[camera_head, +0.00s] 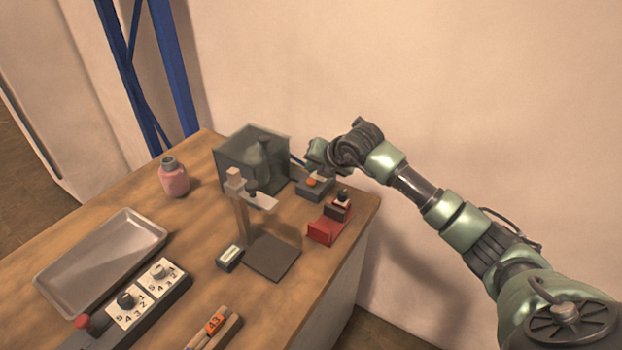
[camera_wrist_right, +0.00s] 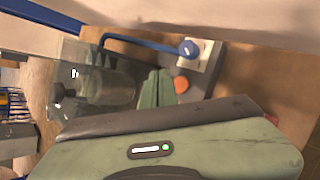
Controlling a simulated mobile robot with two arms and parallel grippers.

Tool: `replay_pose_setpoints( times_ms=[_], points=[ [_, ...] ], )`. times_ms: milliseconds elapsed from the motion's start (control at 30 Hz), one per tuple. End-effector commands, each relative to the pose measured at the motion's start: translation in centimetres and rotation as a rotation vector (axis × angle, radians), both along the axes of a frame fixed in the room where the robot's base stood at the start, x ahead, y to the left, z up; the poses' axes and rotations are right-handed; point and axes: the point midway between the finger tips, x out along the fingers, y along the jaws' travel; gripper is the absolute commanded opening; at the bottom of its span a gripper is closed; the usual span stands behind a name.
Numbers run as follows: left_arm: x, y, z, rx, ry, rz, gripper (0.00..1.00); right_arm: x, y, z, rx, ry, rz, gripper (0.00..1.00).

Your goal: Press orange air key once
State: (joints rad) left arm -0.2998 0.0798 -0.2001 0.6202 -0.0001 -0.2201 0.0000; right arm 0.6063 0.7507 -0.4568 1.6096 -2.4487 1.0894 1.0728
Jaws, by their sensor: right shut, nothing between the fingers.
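The orange air key (camera_head: 312,182) is a small round button on a grey box (camera_head: 318,193) at the back right of the table. In the right wrist view the orange key (camera_wrist_right: 181,84) shows just right of my fingertips. My right gripper (camera_wrist_right: 156,88) is shut and empty, with its green fingers together beside the key. In the head view the right gripper (camera_head: 317,158) is above and behind the key, partly hidden by my wrist. I cannot tell whether the fingers touch the box. My left gripper is not in view.
A glass chamber (camera_head: 238,165) stands left of the key box, close to my fingers. A blue tube (camera_wrist_right: 130,40) runs to a round fitting (camera_wrist_right: 188,49) behind the key. A red holder (camera_head: 322,231) stands in front. A pink bottle (camera_head: 174,181) and tray (camera_head: 75,275) are left.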

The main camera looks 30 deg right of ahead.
Motion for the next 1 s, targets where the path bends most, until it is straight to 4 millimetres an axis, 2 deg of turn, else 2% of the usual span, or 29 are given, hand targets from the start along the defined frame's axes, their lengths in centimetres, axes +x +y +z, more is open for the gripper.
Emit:
replay_pose_setpoints(
  times_ms=[33, 300, 1000],
  points=[
    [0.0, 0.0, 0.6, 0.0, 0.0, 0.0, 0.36, 0.0, 0.0, 1.0, 0.0, -0.001, 0.0, 0.0],
    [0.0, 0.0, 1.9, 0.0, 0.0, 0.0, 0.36, 0.0, 0.0, 3.3, 0.001, -0.001, 0.001, 0.0],
    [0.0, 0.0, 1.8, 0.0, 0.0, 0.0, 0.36, 0.0, 0.0, 3.3, 0.0, 0.0, 0.0, 0.0]
  ],
)
